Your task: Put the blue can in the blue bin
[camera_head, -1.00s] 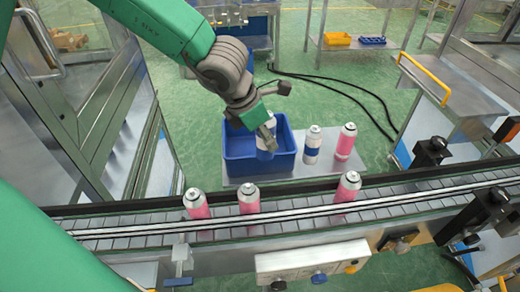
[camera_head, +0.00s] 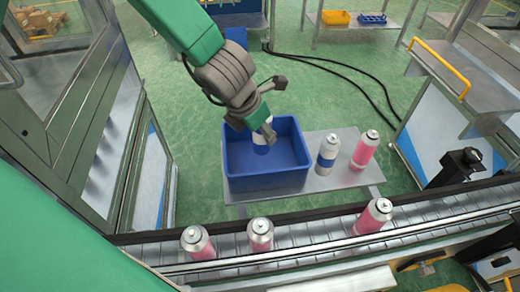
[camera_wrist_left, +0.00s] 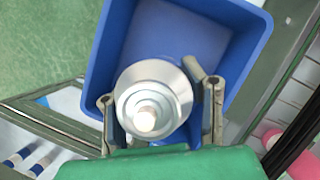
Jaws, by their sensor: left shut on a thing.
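My left gripper (camera_head: 266,128) is shut on a can (camera_head: 262,139) and holds it over the blue bin (camera_head: 268,182), within its outline. In the left wrist view the can's silver top and pale nozzle (camera_wrist_left: 146,117) sit between the two fingers, with the blue bin (camera_wrist_left: 235,22) around and below. The gripper hides much of the held can. Another white can with a blue band (camera_head: 327,155) stands upright on the side table (camera_head: 318,185), right of the bin. My right gripper is not in view.
A pink can (camera_head: 364,150) stands beside the blue-banded can. Three pink cans, one of them at the left (camera_head: 197,243), stand on the conveyor (camera_head: 325,232) in front of the bin. A metal shelf unit (camera_head: 455,62) with a yellow handle is at the right.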

